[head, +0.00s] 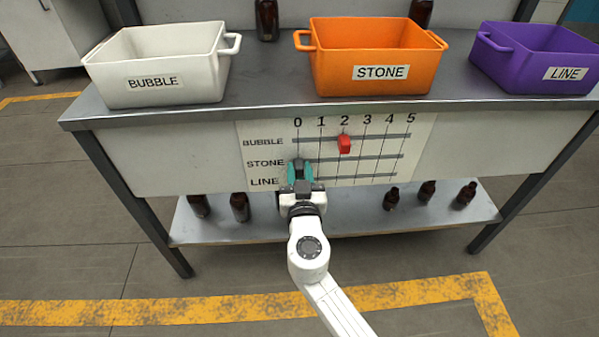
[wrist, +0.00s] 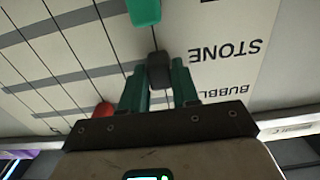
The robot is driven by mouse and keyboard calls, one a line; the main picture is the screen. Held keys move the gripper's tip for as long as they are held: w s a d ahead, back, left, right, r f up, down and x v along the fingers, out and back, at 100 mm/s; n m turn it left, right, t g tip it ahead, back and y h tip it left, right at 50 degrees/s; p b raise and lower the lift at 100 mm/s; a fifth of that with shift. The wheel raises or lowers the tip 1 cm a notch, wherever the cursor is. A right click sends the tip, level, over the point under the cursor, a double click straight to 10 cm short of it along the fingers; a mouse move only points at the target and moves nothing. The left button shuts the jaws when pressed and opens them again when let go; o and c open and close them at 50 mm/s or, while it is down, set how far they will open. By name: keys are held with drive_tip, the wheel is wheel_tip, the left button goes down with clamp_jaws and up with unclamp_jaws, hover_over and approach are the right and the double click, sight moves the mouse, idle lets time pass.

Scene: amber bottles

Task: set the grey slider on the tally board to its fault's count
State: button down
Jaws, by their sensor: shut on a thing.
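The tally board (head: 420,130) is on the bench front, with rows BUBBLE, STONE and LINE and columns 0 to 5. In the wrist view the grey slider (wrist: 159,70) is on the STONE row, between the teal fingers of my gripper (wrist: 160,85), which is shut on it. In the head view my gripper (head: 301,172) covers most of the slider, at the 0 column. The red slider (head: 344,144) is at 2 on the BUBBLE row and also shows in the wrist view (wrist: 104,110). A green slider (wrist: 143,12) is on the LINE row.
On the bench top (head: 270,85) stand a white BUBBLE bin (head: 155,83), an orange STONE bin (head: 340,75) and a purple LINE bin (head: 520,70). Amber bottles (head: 266,20) stand behind the bins. Several more (head: 240,207) are on the lower shelf (head: 350,215). The STONE row right of my gripper is clear.

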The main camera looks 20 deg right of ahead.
drive_tip(key=shift+s+d+f, duration=0.1)
drive_tip(key=shift+d+f, duration=0.05)
drive_tip(key=shift+d, duration=0.2)
drive_tip(key=s+d, duration=0.1)
drive_tip(key=d, duration=0.2)
drive_tip(key=s+d+b, duration=0.1)
drive_tip(key=d, duration=0.2)
drive_tip(key=s+d, duration=0.1)
drive_tip(key=d, duration=0.2)
drive_tip(key=shift+b, duration=0.35)
drive_tip(key=shift+a, duration=0.1)
drive_tip(key=c, duration=0.9)
unclamp_jaws()
drive_tip(key=shift+c, duration=0.2)
drive_tip(key=b, duration=0.1)
approach(339, 159)
drive_tip(key=shift+v, duration=2.5)
